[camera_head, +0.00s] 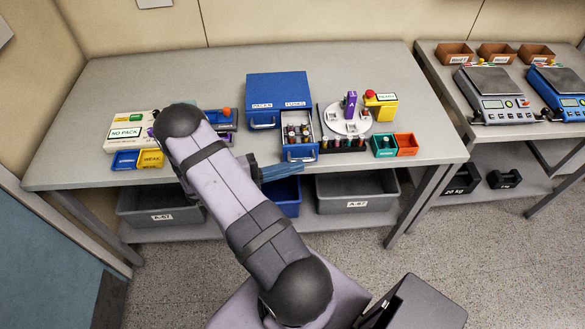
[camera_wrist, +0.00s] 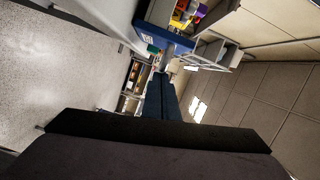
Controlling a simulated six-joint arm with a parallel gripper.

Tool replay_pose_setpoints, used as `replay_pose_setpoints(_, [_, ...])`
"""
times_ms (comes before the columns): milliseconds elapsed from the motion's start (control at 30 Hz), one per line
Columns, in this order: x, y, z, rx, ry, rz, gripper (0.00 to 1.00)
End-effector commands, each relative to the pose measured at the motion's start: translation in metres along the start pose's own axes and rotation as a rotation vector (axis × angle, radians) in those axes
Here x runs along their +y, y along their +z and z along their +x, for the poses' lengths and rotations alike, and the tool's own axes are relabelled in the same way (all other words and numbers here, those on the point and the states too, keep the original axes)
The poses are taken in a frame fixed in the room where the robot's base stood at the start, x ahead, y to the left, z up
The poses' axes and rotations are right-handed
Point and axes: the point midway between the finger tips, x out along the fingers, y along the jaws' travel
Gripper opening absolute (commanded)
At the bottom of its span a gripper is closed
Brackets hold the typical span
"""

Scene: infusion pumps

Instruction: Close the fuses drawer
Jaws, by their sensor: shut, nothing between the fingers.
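The blue cabinet (camera_head: 277,88) stands on the workbench with two labelled drawer places, the left one marked PACKS. The right drawer, the fuses drawer (camera_head: 301,153), is pulled out toward the front, with several small cylindrical items inside. Its blue front bears a label and a handle. My gripper (camera_head: 296,170) is shut and empty, just in front of and slightly below the drawer front; contact cannot be told. In the wrist view the shut fingers (camera_wrist: 162,92) point toward a blue labelled panel (camera_wrist: 160,38), seen sideways, with coloured items beyond.
Right of the drawer are a rack of small cylinders (camera_head: 343,145), a round white turntable (camera_head: 347,119), a yellow READY box (camera_head: 381,107), and green (camera_head: 384,146) and orange (camera_head: 406,144) bins. A NO PACK unit (camera_head: 125,132) is left. Grey bins (camera_head: 357,191) sit below the bench.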

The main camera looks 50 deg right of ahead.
Motion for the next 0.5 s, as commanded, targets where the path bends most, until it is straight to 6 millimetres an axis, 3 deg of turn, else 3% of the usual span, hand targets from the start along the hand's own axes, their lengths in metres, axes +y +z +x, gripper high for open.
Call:
replay_pose_setpoints(200, [-0.005, 0.029, 0.008, -0.001, 0.002, 0.004, 0.00])
replay_pose_setpoints(500, [-0.008, 0.033, 0.009, -0.002, -0.001, 0.001, 0.00])
